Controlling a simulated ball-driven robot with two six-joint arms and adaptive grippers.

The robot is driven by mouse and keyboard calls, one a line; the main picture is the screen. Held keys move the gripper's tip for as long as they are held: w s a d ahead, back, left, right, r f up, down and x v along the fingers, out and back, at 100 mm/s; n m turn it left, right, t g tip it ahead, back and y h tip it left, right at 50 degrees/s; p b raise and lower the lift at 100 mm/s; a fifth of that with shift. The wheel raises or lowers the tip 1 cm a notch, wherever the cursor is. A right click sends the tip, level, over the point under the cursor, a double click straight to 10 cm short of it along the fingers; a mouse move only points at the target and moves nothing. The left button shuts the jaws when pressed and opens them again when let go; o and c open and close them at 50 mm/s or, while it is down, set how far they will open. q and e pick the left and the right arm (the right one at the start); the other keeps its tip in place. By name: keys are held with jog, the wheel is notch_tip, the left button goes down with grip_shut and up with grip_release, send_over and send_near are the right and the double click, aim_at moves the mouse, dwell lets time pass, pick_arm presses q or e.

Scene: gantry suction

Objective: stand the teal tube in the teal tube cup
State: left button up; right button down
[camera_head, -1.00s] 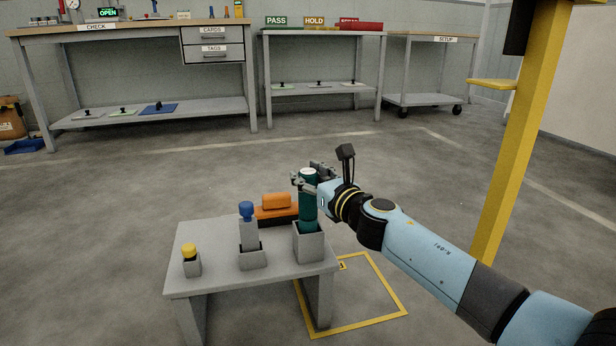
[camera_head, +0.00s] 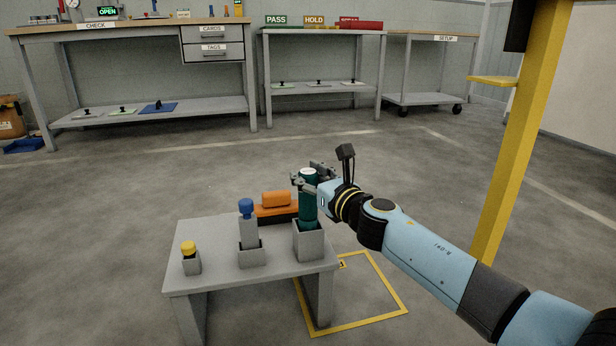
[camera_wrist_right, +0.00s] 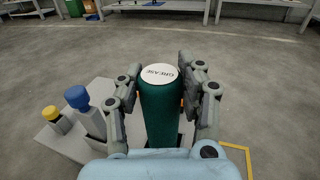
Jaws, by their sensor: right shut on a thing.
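The teal tube (camera_head: 308,207) stands upright with its lower end inside the square grey cup (camera_head: 308,244) at the right end of the small grey table. My right gripper (camera_head: 308,181) is shut on the tube's upper part. In the right wrist view the tube (camera_wrist_right: 162,112) stands between the two fingers of my right gripper (camera_wrist_right: 160,95), and its white top reads GREASE. The tube's bottom is hidden inside the cup, so I cannot tell whether it rests on the cup floor. My left gripper is not in view.
The small table (camera_head: 215,270) also holds a blue-topped grey tube (camera_head: 247,225) in a cup, a yellow-topped piece (camera_head: 189,249) in a smaller cup, and an orange object (camera_head: 276,200) behind. A yellow post (camera_head: 510,150) stands at right. Open floor surrounds the table.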

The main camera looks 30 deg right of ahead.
jog(key=c, duration=0.7)
grip_release()
jog(key=shift+c, duration=0.2)
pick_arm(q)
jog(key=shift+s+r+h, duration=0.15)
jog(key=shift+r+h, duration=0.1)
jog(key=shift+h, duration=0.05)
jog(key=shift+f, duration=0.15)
pick_arm(e)
jog(key=shift+f, duration=0.1)
